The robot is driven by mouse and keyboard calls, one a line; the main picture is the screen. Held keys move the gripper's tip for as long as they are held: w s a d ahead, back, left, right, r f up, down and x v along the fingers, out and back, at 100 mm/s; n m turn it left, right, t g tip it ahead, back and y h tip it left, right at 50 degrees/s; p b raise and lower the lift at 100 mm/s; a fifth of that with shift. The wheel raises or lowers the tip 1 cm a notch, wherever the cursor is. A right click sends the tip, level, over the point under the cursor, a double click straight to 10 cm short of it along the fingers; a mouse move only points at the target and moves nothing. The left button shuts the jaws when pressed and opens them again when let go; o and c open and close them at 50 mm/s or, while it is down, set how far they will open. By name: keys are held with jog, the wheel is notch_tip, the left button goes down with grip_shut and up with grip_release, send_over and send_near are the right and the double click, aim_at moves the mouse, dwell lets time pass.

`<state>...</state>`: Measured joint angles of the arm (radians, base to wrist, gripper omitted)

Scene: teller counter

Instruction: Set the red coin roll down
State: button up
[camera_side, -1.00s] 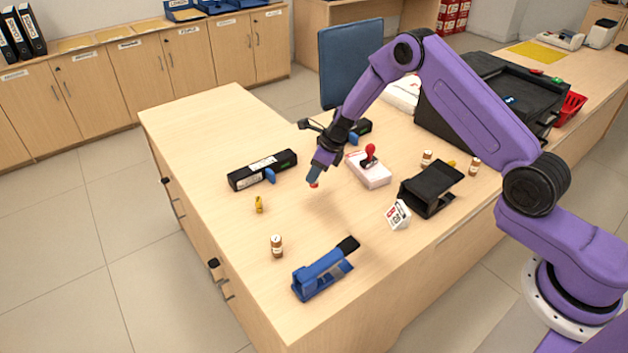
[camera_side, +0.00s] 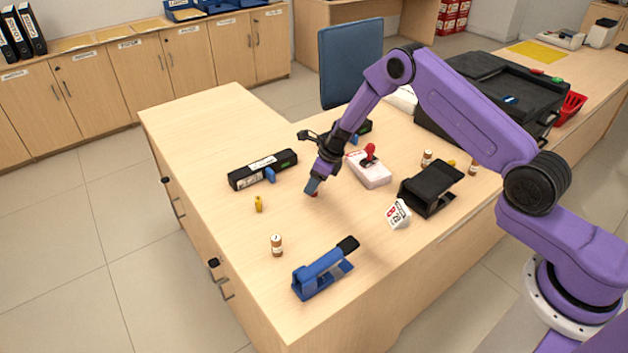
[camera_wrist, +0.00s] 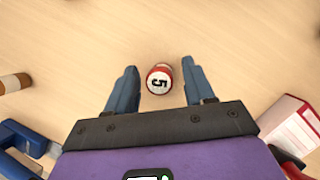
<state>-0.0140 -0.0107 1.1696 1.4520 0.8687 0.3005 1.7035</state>
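The red coin roll (camera_wrist: 159,79) shows in the wrist view between my two fingers, with a white end marked 5 facing the camera. Visible gaps separate it from both fingers. My gripper (camera_wrist: 160,82) is open around it. In the side view my gripper (camera_side: 313,188) is low over the middle of the counter (camera_side: 215,120). Only a small red part of the roll (camera_side: 315,194) shows at the fingertips there; the fingers hide the rest. The roll looks upright and at the counter surface.
A brown coin roll (camera_side: 277,245), a yellow item (camera_side: 259,204) and a blue stapler-like tool (camera_side: 322,274) lie left and front. A black bar (camera_side: 262,170) is at left. A white box with a red knob (camera_side: 371,171) and a black stand (camera_side: 430,188) are right.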

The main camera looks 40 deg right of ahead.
jog(key=shift+r, duration=0.1)
jog(key=v, duration=1.2)
jog(key=shift+s+r, duration=0.1)
